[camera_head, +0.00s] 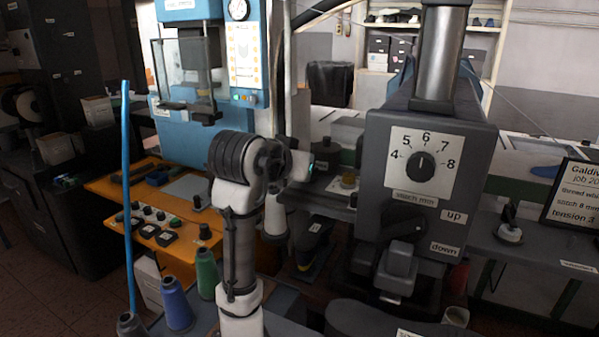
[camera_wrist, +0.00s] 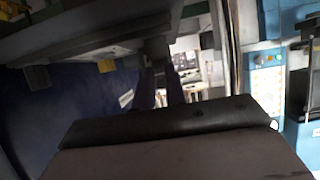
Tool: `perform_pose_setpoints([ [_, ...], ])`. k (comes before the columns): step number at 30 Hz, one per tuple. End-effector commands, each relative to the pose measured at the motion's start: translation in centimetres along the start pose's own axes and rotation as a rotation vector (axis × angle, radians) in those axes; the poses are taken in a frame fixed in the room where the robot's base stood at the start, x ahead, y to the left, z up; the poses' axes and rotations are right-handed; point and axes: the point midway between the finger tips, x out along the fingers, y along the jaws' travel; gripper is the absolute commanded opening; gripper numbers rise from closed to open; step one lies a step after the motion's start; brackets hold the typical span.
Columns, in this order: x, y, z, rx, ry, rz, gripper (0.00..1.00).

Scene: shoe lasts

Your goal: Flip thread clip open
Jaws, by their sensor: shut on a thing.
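My gripper (camera_wrist: 160,72) shows in the wrist view as two dark fingers rising beyond the broad dark gripper body at the bottom. The fingers are shut on a small dark part beneath a grey machine overhang (camera_wrist: 90,45). This part appears to be the thread clip, but it is too dim to make out its shape or whether it is flipped open. In the head view, my arm stands in front of the stitching machine (camera_head: 430,125), left of its dial; my fingertips and the clip cannot be made out there.
The machine has a numbered dial (camera_head: 421,166) and a lever between up and down labels. A thread runs down across the upper right. Blue (camera_head: 176,303) and green (camera_head: 206,273) thread spools stand at lower left, by a blue pole (camera_head: 126,190). An orange bench (camera_head: 110,190) is behind.

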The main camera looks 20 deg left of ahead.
Motion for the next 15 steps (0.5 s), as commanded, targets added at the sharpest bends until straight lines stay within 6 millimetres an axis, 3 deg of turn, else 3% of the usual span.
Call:
perform_pose_setpoints([
  [15, 0.5, -0.3, -3.0, -0.001, -0.496, -0.012, 0.00],
])
